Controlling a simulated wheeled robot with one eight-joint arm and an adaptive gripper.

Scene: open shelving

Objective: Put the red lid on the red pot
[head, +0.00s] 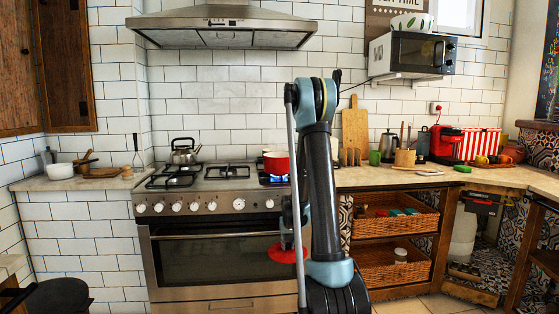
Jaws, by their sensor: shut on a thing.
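The red pot (275,164) stands upright on the stove's right side, over a burner with a blue flame. My arm partly hides its right edge. The red lid (283,255) is in front of the oven door, below the level of the cooktop and well below the pot in the picture. My gripper (286,240) points down and is shut on the red lid, holding it roughly flat and clear of the pot. The exact finger contact is too small to make out, and my arm hides part of the lid's right side.
A metal kettle (184,151) stands on the stove's back left. The range hood (222,25) hangs above. To the right, the counter (385,177) holds a cutting board (355,130), a green cup (375,158) and a red appliance (444,143). Wicker baskets (393,224) sit below it.

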